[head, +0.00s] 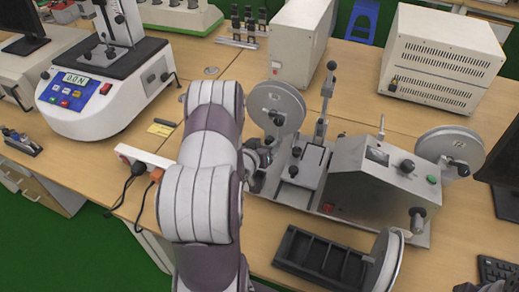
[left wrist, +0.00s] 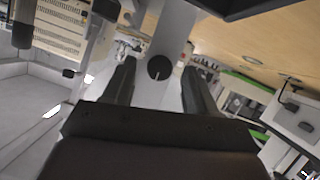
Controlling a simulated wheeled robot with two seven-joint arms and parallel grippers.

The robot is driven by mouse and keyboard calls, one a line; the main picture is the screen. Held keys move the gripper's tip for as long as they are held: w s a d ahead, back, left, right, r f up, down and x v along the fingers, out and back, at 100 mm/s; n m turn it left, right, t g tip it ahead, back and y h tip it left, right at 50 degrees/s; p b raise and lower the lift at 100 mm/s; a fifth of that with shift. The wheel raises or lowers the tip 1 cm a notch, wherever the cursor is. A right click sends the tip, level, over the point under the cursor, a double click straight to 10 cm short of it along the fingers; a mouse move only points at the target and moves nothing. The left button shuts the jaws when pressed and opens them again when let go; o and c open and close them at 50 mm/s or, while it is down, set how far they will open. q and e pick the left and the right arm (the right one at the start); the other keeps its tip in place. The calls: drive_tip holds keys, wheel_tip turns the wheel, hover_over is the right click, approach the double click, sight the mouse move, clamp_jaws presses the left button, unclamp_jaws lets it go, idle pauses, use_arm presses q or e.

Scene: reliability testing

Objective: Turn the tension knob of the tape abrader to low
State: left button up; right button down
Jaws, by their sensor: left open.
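The tape abrader (head: 345,190) is a grey machine with reels, a lever and several knobs, standing on the wooden table right of my left arm. My left gripper (head: 262,158) is at its left end, partly hidden by my own wrist. In the left wrist view the left gripper (left wrist: 157,75) is open, with one dark finger on each side of a round black knob (left wrist: 160,67). The knob has a short white pointer line and sits on a grey upright part. I cannot tell whether the fingers touch it. This knob is not clearly visible in the head view. My right gripper is out of view.
A black slotted tray (head: 322,258) lies in front of the abrader. A power strip (head: 145,157) with plugs and cables is left of my arm. A white tester with a blue panel (head: 75,90) stands at the left. Beige boxes (head: 443,60) stand behind.

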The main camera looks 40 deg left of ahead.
use_arm(q)
drive_tip(key=v, duration=1.2)
drive_tip(key=shift+f, duration=0.15)
